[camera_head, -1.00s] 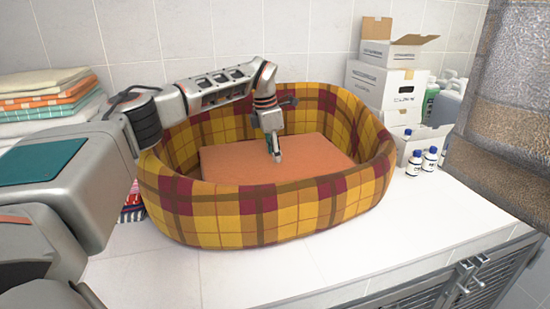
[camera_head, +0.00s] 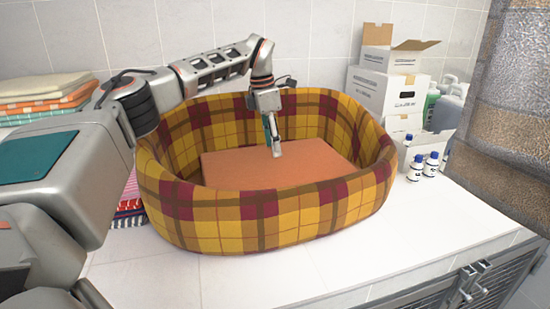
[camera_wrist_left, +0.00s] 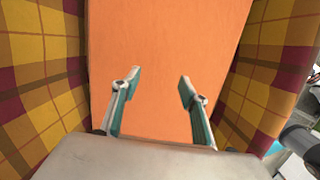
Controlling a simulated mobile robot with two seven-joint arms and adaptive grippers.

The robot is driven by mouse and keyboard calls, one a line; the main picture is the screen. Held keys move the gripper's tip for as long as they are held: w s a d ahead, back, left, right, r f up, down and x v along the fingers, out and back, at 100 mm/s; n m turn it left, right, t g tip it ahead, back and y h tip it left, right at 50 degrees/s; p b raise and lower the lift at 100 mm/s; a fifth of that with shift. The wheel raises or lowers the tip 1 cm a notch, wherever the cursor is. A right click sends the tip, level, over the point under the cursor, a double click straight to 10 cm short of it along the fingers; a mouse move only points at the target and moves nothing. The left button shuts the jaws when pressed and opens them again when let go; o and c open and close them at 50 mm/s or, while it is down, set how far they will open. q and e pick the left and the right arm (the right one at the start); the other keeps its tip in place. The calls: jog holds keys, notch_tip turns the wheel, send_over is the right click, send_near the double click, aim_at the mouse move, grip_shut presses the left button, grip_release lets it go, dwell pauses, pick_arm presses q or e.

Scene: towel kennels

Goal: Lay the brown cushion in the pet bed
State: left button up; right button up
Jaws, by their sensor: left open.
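The brown cushion (camera_head: 310,162), an orange-brown flat block, lies inside the plaid pet bed (camera_head: 270,220), on its floor and within its yellow and maroon walls. My left gripper (camera_head: 277,150) reaches down into the bed over the cushion. In the left wrist view, the left gripper (camera_wrist_left: 158,85) is open, with its two fingers apart and nothing between them. The cushion (camera_wrist_left: 165,40) fills the middle of that view below the fingers, with the bed's walls (camera_wrist_left: 40,85) on both sides. My right gripper is not in view.
Folded towels (camera_head: 45,98) are stacked at the left, and more striped cloth (camera_head: 128,205) lies beside the bed. White boxes (camera_head: 390,92) and small bottles (camera_head: 430,165) stand at the right. The white counter (camera_head: 300,275) is clear in front. A hanging towel (camera_head: 515,110) is at the far right.

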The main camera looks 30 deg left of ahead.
aim_at(270, 163)
pick_arm(q)
jog(key=r, duration=0.5)
jog(key=shift+s+a, duration=0.25)
jog(key=shift+s, duration=0.05)
